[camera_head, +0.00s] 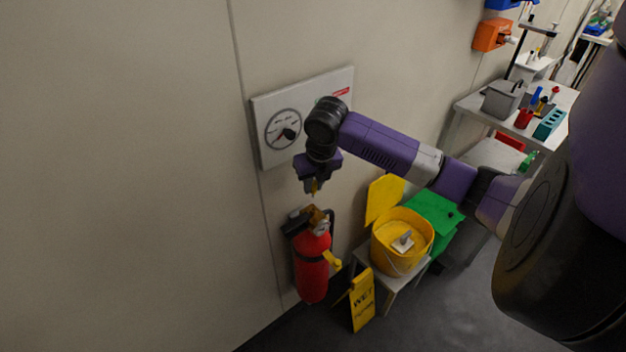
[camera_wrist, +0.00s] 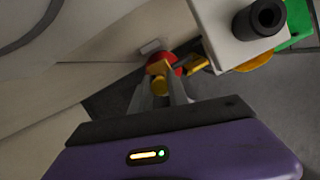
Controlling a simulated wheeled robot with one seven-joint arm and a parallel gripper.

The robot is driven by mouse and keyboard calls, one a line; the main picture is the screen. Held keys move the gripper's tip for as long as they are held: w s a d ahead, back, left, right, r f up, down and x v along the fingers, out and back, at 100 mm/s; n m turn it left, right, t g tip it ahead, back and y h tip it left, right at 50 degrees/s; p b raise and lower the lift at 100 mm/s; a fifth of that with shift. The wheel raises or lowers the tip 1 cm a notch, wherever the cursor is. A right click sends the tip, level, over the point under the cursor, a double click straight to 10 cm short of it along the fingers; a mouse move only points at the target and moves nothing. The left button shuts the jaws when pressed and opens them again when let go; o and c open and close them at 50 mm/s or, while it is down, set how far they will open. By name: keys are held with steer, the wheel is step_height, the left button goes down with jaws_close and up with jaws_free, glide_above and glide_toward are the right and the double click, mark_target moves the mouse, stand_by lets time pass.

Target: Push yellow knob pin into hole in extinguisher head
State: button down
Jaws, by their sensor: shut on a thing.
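The hole in the head cannot be made out in either view, and the pin's lower end is too small to judge.
A white panel with a round dial (camera_head: 261,147) is on the wall just behind my gripper. A yellow bucket (camera_head: 384,242) on a small stand, a yellow wet-floor sign (camera_head: 362,301) and a green bin (camera_head: 440,211) stand to the right. The wall left of the extinguisher is bare.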

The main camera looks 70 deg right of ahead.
steer(key=b, duration=0.3)
glide_above(312, 207)
steer(key=shift+s+a+f, duration=0.1)
steer(key=shift+a+f, duration=0.05)
steer(key=shift+f, duration=0.95)
steer(key=shift+s+a+f, duration=0.1)
steer(key=shift+a+f, duration=0.05)
steer(key=shift+f, duration=0.95)
steer(key=shift+r, duration=0.1)
steer(key=shift+f+b, duration=1.3)
steer(key=shift+f, duration=0.1)
stand_by(0.8)
